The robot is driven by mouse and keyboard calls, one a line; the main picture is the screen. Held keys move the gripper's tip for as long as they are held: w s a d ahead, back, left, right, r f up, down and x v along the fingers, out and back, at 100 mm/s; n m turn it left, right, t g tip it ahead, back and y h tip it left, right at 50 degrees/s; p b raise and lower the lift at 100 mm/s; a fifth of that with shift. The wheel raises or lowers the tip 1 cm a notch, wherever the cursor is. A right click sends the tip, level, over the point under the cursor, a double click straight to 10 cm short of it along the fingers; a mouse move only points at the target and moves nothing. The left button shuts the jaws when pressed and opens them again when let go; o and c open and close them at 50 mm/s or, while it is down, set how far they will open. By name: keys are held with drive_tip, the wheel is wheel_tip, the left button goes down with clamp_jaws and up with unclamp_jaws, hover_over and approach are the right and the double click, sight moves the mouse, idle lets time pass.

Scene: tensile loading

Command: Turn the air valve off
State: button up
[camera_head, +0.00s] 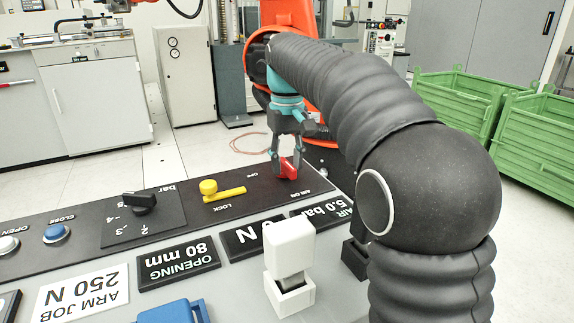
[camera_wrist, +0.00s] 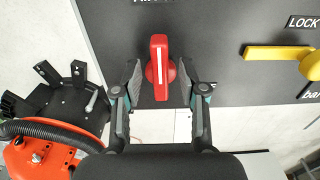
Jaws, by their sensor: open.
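The air valve is a red handle (camera_wrist: 159,67) with a white line, mounted on the black panel. In the wrist view it stands upright, its line running toward a cut-off label at the top edge. In the head view the red handle (camera_head: 288,169) sits at the panel's far end, between the "OFF" and "AIR ON" labels. My gripper (camera_wrist: 159,78) is open, with one finger on each side of the handle and a gap visible at both sides. In the head view my gripper (camera_head: 286,160) is above the handle and partly covers it.
A yellow lock lever (camera_head: 225,194) lies beside the valve on the same panel. A black pressure knob (camera_head: 140,202) and a blue button (camera_head: 57,233) are farther left. A white block-shaped part (camera_head: 290,245) stands in front. Green crates (camera_head: 470,100) are on the right.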

drive_tip(key=shift+f, duration=0.2)
clamp_jaws()
